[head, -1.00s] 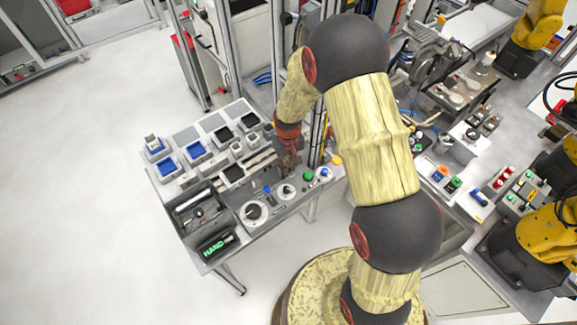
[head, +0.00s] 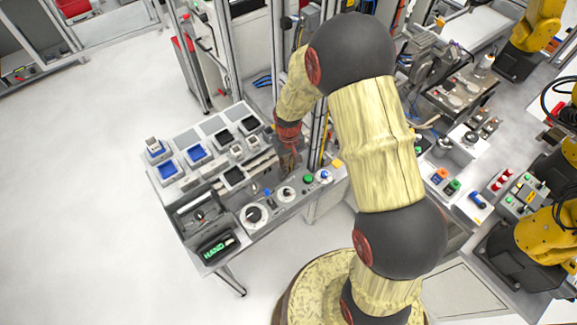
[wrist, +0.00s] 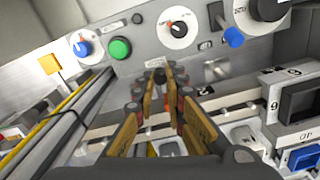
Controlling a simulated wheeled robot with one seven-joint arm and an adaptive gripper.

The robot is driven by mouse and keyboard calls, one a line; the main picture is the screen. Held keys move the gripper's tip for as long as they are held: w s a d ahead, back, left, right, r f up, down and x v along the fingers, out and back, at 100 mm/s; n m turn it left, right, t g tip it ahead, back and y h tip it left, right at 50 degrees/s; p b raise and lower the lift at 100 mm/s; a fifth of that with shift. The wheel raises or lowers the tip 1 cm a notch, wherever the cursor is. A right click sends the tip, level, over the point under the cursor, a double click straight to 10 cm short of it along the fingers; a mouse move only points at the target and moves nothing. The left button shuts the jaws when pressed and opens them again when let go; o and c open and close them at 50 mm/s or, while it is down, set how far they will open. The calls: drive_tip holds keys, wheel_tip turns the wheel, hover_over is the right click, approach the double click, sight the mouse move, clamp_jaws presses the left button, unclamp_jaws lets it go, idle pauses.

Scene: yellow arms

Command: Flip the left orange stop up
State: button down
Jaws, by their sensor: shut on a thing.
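An orange square flag on a stem (wrist: 49,64), which may be an orange stop, stands at the upper left of the wrist view, apart from my fingers. In the head view an orange piece (head: 337,163) shows at the right end of the workbench. I cannot tell which stop is the left one. My gripper (wrist: 165,76) points at the bench's control panel, its fingers close together at the tips, on a small dark part that is mostly hidden. In the head view my gripper (head: 289,161) is low over the bench, partly hidden by my arm.
A green button (wrist: 120,48), dial knobs and a blue knob (wrist: 234,37) sit on the panel near my fingers. Metal rails (wrist: 65,115) run along the left of the wrist view. Upright posts stand close behind.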

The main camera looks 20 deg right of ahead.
drive_tip(key=c, duration=1.8)
unclamp_jaws()
drive_tip(key=shift+w+r, duration=0.1)
drive_tip(key=shift+r, duration=0.05)
wheel_tip(320, 180, up, 12)
drive_tip(key=s+r+t+b, duration=0.2)
drive_tip(key=s+b, duration=0.3)
drive_tip(key=s, duration=0.2)
drive_tip(key=s+r+t+b, duration=0.1)
drive_tip(key=s+r+b, duration=0.2)
drive_tip(key=s+b, duration=0.3)
drive_tip(key=s+r+t+b, duration=0.2)
drive_tip(key=s+b, duration=0.3)
drive_tip(key=s, duration=0.5)
drive_tip(key=shift+r+m+t+b, duration=0.15)
drive_tip(key=shift+m+t+b, duration=0.15)
drive_tip(key=shift+b, duration=0.05)
